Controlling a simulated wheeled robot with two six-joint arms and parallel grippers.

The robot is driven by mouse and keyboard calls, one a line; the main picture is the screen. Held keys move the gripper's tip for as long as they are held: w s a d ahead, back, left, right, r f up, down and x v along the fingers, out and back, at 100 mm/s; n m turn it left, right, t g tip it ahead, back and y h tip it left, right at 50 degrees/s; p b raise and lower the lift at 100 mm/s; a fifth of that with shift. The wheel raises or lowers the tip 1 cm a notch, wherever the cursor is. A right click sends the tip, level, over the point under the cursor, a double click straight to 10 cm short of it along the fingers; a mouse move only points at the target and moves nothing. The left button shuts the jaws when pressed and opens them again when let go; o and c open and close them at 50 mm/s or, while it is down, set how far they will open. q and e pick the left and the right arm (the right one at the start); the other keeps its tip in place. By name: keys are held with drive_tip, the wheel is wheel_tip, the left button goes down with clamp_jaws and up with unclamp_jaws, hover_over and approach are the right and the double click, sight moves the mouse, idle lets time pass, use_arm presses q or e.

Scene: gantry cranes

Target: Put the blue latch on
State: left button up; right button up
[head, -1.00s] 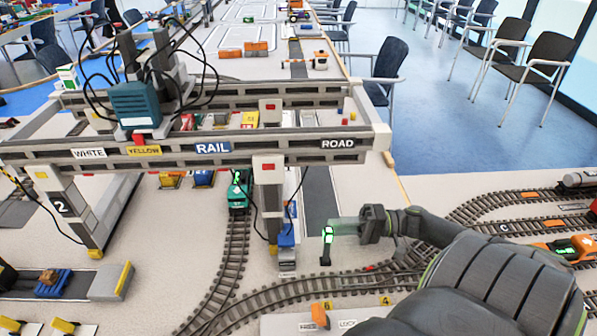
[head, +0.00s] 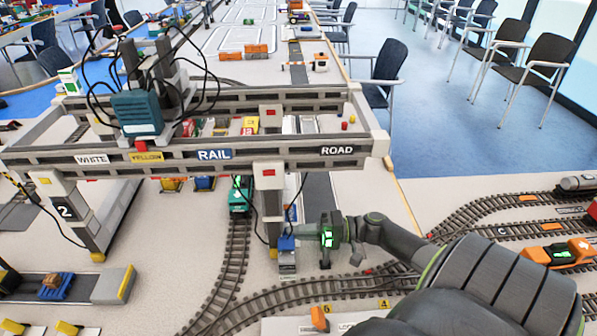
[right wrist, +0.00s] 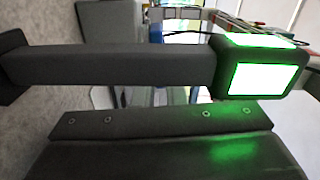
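A small blue part (head: 287,243), which looks like the blue latch, sits on a grey block at the foot of the crane's near right leg (head: 268,205). My right gripper (head: 303,231) reaches in from the right, its pale fingertips close to the blue part's right side; I cannot tell if they touch. My left gripper is not in view.
The gantry beam (head: 200,155) with its labels spans above and left. Curved train track (head: 290,296) runs in front of the post, and a green locomotive (head: 240,196) stands on track left of the leg. An orange locomotive (head: 560,252) is at the right.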

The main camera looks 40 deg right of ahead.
clamp_jaws()
drive_tip(key=shift+f+m, duration=0.3)
drive_tip(key=shift+m, duration=0.4)
drive_tip(key=shift+o, duration=1.4)
unclamp_jaws()
drive_tip(key=shift+s+d+f, duration=0.1)
drive_tip(key=shift+s+d, duration=0.2)
drive_tip(key=shift+d, duration=0.1)
drive_tip(key=b+v, duration=0.1)
drive_tip(key=v, duration=1.4)
drive_tip(key=shift+d+b, duration=0.15)
drive_tip(key=shift+b, duration=0.15)
drive_tip(key=shift+s+d, duration=0.4)
drive_tip(key=shift+s, duration=0.05)
